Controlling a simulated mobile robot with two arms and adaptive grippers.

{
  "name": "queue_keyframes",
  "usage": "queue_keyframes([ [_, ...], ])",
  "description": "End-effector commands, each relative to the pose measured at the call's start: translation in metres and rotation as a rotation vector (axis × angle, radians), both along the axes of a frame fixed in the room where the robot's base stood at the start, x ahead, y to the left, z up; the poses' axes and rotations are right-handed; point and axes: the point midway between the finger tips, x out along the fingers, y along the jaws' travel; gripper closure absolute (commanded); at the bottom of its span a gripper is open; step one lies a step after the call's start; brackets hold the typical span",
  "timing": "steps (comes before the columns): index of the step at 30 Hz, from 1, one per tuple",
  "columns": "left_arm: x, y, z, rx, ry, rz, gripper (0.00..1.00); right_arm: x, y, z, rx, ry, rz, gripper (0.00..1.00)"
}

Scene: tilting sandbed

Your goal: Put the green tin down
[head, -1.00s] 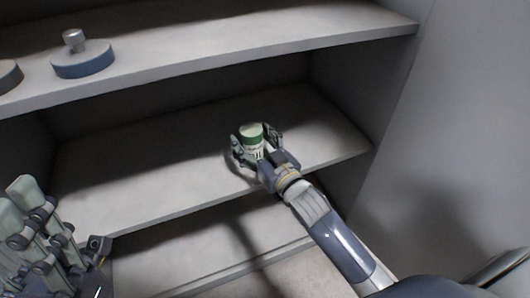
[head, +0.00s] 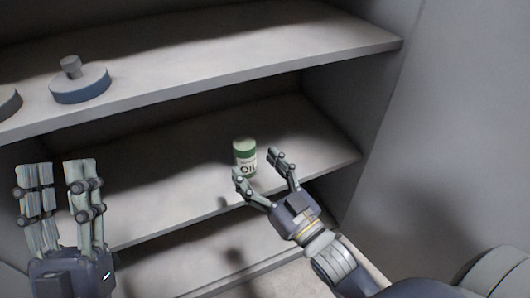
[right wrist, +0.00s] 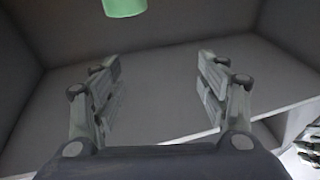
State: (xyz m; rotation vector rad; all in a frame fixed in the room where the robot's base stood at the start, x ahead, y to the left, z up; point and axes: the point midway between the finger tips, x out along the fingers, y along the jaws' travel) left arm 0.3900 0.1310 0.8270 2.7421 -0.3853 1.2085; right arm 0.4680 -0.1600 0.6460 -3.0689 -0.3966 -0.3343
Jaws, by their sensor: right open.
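In the right wrist view the tin (right wrist: 124,6) shows at the top, cut off by the frame, beyond the open fingers (right wrist: 160,75). My left gripper (head: 59,168) is raised at the lower left, its fingers apart and empty, away from the tin.
The upper shelf (head: 230,60) holds a blue round weight with a knob (head: 80,82) and part of another round thing (head: 8,103) at the left edge. A lower shelf (head: 200,258) lies below. The middle shelf is bare around the tin.

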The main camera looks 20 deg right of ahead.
Motion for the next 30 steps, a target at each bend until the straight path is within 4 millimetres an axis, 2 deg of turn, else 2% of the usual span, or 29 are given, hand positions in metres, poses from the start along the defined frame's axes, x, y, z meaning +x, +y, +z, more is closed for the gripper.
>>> queue_keyframes([
  [1,0.0,0.0,0.0,0.0,0.0,0.0,0.6,-0.008,0.012,0.036,0.033,-0.106,0.02,0.32],
  [3,0.0,0.0,0.0,0.0,-0.001,0.0,0.6,-0.025,0.024,0.083,0.072,-0.253,0.037,0.32],
  [6,0.0,0.0,0.0,0.0,-0.001,0.0,0.6,-0.05,0.029,0.137,0.123,-0.434,0.037,0.32],
  [9,0.0,0.0,0.0,-0.001,-0.002,0.0,0.6,-0.07,0.029,0.169,0.159,-0.55,0.027,0.32],
  [10,0.0,0.0,0.0,-0.001,-0.002,0.0,0.6,-0.074,0.028,0.174,0.165,-0.57,0.024,0.32],
  [13,0.0,0.0,0.0,-0.001,-0.002,0.0,0.6,-0.079,0.027,0.181,0.173,-0.597,0.02,0.32],
  [25,0.001,0.0,-0.002,0.002,0.008,0.0,0.6,-0.077,0.028,0.179,0.169,-0.584,0.021,0.32],
  [28,0.011,-0.001,-0.013,0.021,0.073,0.004,0.6,-0.067,0.029,0.167,0.15,-0.52,0.017,0.32],
  [30,0.023,-0.003,-0.031,0.048,0.163,0.009,0.6,-0.055,0.031,0.15,0.123,-0.43,0.013,0.32],
])
